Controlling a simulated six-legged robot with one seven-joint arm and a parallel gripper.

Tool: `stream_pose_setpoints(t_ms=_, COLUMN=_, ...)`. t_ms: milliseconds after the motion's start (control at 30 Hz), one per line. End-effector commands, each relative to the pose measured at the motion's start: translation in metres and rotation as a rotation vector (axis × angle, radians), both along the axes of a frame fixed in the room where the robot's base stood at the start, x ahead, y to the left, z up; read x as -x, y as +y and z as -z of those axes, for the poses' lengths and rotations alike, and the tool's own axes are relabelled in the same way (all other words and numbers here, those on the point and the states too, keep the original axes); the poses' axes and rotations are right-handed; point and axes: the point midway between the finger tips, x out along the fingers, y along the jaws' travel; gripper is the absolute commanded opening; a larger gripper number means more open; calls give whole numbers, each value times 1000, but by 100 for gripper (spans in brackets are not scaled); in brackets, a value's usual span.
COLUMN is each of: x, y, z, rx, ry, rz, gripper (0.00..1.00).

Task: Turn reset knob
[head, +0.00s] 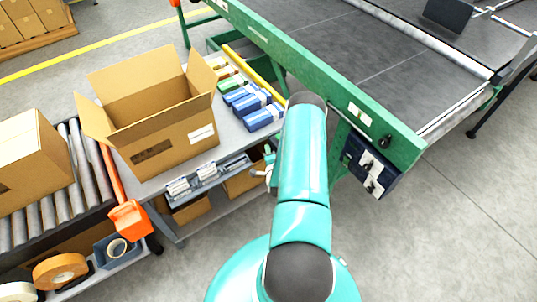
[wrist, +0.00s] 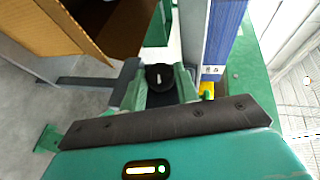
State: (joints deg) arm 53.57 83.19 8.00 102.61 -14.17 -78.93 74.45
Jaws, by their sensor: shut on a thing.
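In the wrist view, a round black knob (wrist: 159,76) with a white mark on its face sits between the two green fingers of my gripper (wrist: 158,88). The gripper is shut on this knob. The knob's lower part and its mount are hidden by the fingers and the gripper body. In the head view, my own arm covers the knob and most of the gripper. I cannot read a label or tell the knob's setting.
An open cardboard box (head: 165,135) stands left of my arm on a grey table, beside blue packs (head: 262,117). The green-framed conveyor (head: 335,75) runs across the back; a dark control box (head: 370,165) hangs at its side. Floor at right is clear.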

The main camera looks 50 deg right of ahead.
Motion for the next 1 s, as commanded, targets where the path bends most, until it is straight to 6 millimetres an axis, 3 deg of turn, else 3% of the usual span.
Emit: stream_pose_setpoints(t_ms=1000, x=-11, y=0, z=-11, rx=-191, ry=868, rz=-4, gripper=8)
